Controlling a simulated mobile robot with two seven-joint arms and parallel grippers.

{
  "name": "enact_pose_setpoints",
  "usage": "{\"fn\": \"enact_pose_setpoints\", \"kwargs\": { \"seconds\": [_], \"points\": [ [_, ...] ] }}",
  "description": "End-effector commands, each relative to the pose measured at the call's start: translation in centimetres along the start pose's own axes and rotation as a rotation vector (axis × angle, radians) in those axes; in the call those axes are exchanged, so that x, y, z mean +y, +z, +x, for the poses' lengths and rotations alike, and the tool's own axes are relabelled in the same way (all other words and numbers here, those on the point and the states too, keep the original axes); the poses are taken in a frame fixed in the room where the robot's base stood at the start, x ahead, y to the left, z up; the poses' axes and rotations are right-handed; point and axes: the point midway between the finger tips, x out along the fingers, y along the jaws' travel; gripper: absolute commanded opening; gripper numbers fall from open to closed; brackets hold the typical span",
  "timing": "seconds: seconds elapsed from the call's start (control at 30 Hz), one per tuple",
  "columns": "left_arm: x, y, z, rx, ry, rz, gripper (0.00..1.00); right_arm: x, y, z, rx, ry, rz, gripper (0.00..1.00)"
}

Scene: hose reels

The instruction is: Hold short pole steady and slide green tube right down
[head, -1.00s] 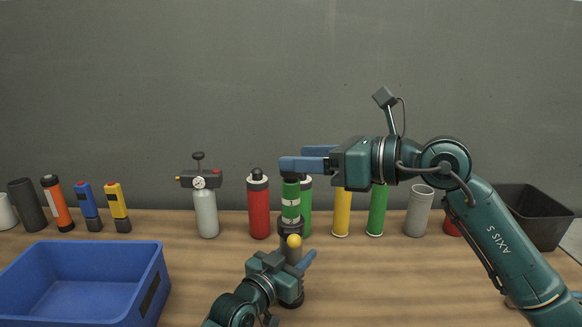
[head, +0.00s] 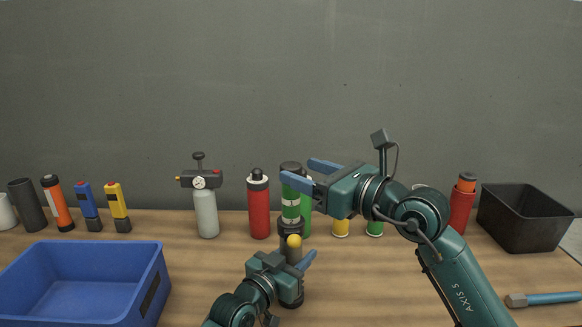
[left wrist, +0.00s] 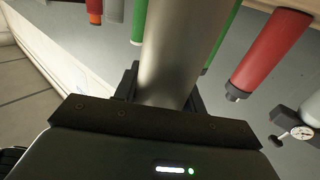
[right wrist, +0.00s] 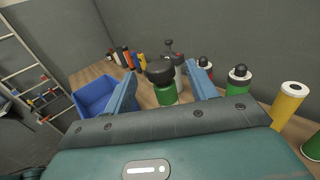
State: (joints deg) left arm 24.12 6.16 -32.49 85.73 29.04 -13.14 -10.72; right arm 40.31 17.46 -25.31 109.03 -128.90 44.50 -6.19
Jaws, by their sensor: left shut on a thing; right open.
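The green tube (head: 290,207) has a black top and black lower part and stands upright at mid-table. In the right wrist view the tube (right wrist: 166,95) shows between the fingers. My right gripper (head: 296,169) is open, its fingers on either side of the tube near its top, with gaps visible beside it. The short grey pole (head: 294,254) has a yellow tip and stands in front of the tube. The pole (left wrist: 178,50) also fills the middle of the left wrist view.
A red bottle (head: 258,207) and a grey gas canister (head: 206,212) stand left of the tube. A green bottle (right wrist: 238,80) and a yellow tube (right wrist: 289,101) stand close by. A blue bin (head: 80,285) is front left, a black bin (head: 525,220) at right.

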Motion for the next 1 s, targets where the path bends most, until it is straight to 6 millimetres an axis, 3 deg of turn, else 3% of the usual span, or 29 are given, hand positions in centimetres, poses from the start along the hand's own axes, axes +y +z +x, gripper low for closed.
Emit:
{"fn": "enact_pose_setpoints", "kwargs": {
  "seconds": [0.23,0.63,1.0],
  "points": [
    [0.0,0.1,0.0,-0.001,0.000,0.000,0.06,0.0,0.1,3.3,-0.001,0.001,0.001,0.57],
    [0.0,0.1,0.0,-0.001,0.000,0.000,0.06,0.1,0.0,4.0,0.001,0.001,-0.001,0.56],
    [0.0,0.1,0.0,-0.002,0.000,0.000,0.06,0.0,0.0,3.9,0.001,0.001,0.000,0.26]
  ]
}}
